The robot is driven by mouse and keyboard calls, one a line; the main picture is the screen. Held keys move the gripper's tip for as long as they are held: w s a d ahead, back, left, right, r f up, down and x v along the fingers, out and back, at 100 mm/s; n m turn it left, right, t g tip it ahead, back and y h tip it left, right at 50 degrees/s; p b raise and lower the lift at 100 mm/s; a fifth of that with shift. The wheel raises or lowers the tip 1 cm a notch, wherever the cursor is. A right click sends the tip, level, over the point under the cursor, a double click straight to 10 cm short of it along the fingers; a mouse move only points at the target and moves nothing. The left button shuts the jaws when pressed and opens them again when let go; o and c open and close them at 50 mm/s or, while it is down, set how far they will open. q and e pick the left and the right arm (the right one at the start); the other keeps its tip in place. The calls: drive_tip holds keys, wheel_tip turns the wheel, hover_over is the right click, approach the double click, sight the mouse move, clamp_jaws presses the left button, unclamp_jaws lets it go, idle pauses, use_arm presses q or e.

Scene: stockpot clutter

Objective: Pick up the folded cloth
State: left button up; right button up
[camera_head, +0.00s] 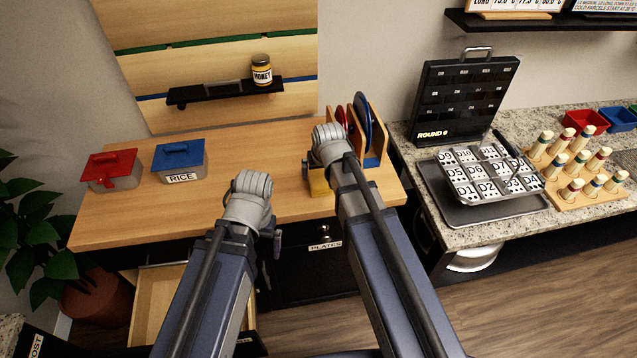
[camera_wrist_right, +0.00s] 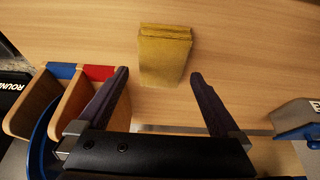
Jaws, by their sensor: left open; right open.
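The folded cloth is a yellow, layered block. In the right wrist view the cloth (camera_wrist_right: 165,55) lies flat on the wooden counter, just beyond and between the fingertips. In the head view the cloth (camera_head: 318,183) is partly hidden by my right arm. My right gripper (camera_wrist_right: 160,76) is open and empty, its two dark fingers spread wider than the cloth. In the head view the right gripper (camera_head: 307,171) is mostly hidden behind its own wrist. My left gripper (camera_head: 276,240) is at the counter's front edge, left of the cloth, with its fingers mostly hidden.
A wooden rack (camera_head: 376,135) with red and blue discs stands close right of the cloth. A blue-lidded RICE box (camera_head: 180,162) and a red-lidded box (camera_head: 112,171) stand at the left. A shelf (camera_head: 225,92) with a honey jar (camera_head: 262,70) hangs above. The counter's middle is clear.

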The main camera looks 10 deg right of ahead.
sight(319, 177)
drive_tip(key=b+x, duration=0.3)
drive_tip(key=x, duration=0.1)
drive_tip(key=shift+w+a+f+b, duration=0.1)
drive_tip(key=shift+a+f+b, duration=0.05)
drive_tip(key=shift+f+b, duration=0.25)
drive_tip(key=shift+r, duration=0.1)
drive_tip(key=shift+f, duration=0.2)
drive_tip(key=c, duration=1.3)
drive_tip(key=shift+c, duration=0.2)
drive_tip(key=shift+r, duration=0.15)
wheel_tip(319, 177, up, 10)
drive_tip(key=p, duration=1)
drive_tip(key=shift+r, duration=0.15)
